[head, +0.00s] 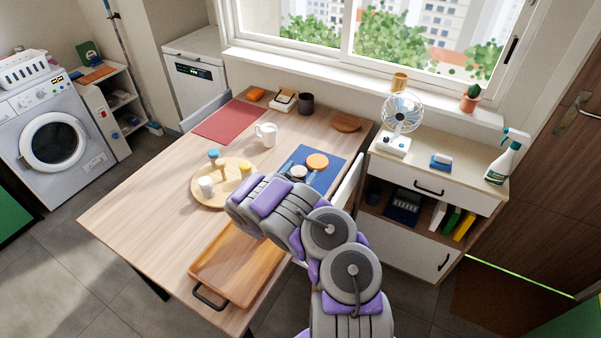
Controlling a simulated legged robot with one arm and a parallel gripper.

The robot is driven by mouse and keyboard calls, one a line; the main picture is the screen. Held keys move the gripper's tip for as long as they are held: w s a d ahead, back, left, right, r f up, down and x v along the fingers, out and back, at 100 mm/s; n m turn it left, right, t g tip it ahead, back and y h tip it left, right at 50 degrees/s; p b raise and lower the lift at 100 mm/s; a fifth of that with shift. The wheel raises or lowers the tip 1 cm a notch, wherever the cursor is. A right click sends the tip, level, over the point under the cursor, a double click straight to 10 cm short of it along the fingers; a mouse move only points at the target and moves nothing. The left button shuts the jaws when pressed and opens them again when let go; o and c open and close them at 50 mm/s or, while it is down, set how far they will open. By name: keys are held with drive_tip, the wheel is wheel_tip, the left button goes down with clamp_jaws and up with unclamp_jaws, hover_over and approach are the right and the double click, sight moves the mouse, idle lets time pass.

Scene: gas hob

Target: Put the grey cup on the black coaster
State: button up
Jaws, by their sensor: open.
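A dark grey cup (306,103) stands upright near the far edge of the wooden table, beside a small sandwich-like item. I cannot make out a black coaster; my arm covers part of the table. My gripper (243,205) is at the end of my grey and purple arm, over the table's right side next to the round wooden tray. It is open, though its fingertips are hard to make out. It is well apart from the grey cup, on the near side of it. I see nothing held.
The round tray (214,201) holds several small items. A white mug (265,134), red mat (228,122), blue mat (327,178) with an orange disc, brown round board (347,122) and rectangular wooden tray (240,262) are on the table. The left part of the table is clear.

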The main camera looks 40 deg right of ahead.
drive_tip(key=p+v, duration=0.2)
drive_tip(key=v, duration=0.5)
drive_tip(key=shift+s+a+r, duration=0.1)
drive_tip(key=shift+a, duration=0.2)
drive_tip(key=s+d+r+m+g+h, duration=0.1)
drive_tip(key=s+d+r+m+g, duration=0.1)
drive_tip(key=s+r+m+g, duration=0.35)
drive_tip(key=s+d+r+m+g, duration=0.2)
drive_tip(key=s+r, duration=0.1)
drive_tip(key=r, duration=0.6)
drive_tip(key=s+d+r+m+g+h, duration=0.1)
drive_tip(key=s+d+r+m+g, duration=0.2)
drive_tip(key=r, duration=0.5)
drive_tip(key=s+a+r+m+g+y, duration=0.35)
drive_tip(key=s+r+m, duration=0.2)
drive_tip(key=s, duration=0.45)
drive_tip(key=s+a+m+y, duration=0.6)
drive_tip(key=s+a+y, duration=0.1)
drive_tip(key=s+a, duration=0.35)
drive_tip(key=s+a+t+y, duration=0.2)
drive_tip(key=s+a+y, duration=0.2)
drive_tip(key=a, duration=0.7)
drive_tip(key=s+a+f+t+y, duration=0.1)
drive_tip(key=s+a+t+y, duration=0.2)
drive_tip(key=a, duration=0.8)
drive_tip(key=shift+s+a+f+m+y, duration=0.35)
drive_tip(key=shift+s+y, duration=0.2)
drive_tip(key=shift+s, duration=0.15)
